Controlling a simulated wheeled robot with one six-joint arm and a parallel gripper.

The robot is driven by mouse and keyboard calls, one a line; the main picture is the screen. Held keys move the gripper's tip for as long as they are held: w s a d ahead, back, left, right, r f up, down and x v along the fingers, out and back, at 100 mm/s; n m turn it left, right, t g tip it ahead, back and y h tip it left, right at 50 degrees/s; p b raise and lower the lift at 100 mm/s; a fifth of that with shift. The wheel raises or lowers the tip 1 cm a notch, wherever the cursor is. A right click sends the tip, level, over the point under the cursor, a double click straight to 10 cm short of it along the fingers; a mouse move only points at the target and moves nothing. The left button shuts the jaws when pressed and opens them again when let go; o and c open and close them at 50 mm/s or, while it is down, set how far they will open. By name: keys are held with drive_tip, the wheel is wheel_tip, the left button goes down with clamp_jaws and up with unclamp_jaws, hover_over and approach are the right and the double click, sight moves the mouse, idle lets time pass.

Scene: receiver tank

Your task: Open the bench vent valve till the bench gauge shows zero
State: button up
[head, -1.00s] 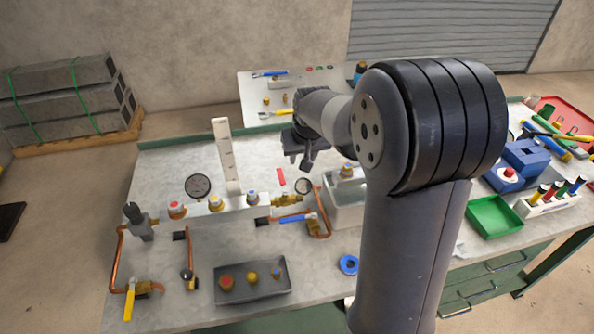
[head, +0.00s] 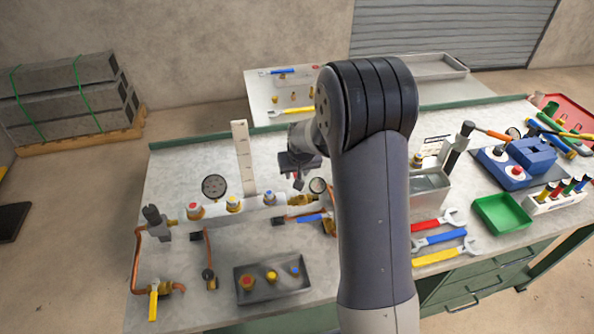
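The rig on the bench has a pale horizontal manifold (head: 265,203) with coloured caps. A dark-faced gauge (head: 214,187) stands behind it at left, and a small pale-faced gauge (head: 317,186) is at its right end; neither reading is legible. A blue-handled valve (head: 309,218) sits below the small gauge, partly hidden by my arm. A yellow-handled valve (head: 154,303) is at the front left. I cannot tell which is the vent valve. My gripper (head: 299,184) points down, above and behind the manifold's right end, left of the small gauge. Its finger gap is unclear.
A tall pale scale (head: 243,158) stands left of my gripper. A dark tray of fittings (head: 272,284) lies in front. Several wrenches (head: 440,238), a grey bin (head: 428,190) and a green tray (head: 502,212) are at right. My arm hides the bench's middle.

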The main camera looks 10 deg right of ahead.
clamp_jaws()
idle(0.3)
idle(0.3)
